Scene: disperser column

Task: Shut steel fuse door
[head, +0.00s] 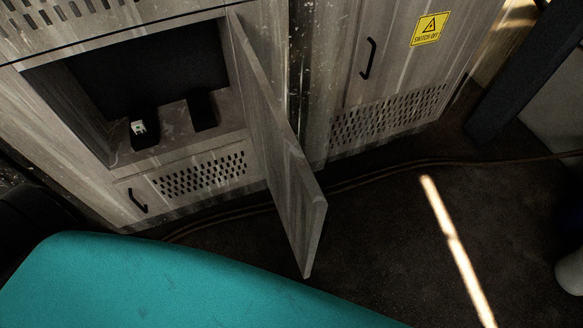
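The steel fuse door (272,138) stands wide open in the head view. It is a worn grey panel hinged at the right side of a cabinet opening and swung out toward me over the floor. Behind it the dark compartment (150,65) is exposed. Inside, a black block with a pale switch (139,131) sits beside a second black block (202,110). Neither of my grippers shows in the head view, and nothing is seen touching the door.
A teal surface (180,285) fills the lower left, close to the door's lower end. A closed cabinet with a black handle (368,58) and yellow warning sign (429,29) stands to the right. A cable (450,163) runs along the dark floor (385,220), which is otherwise mostly clear.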

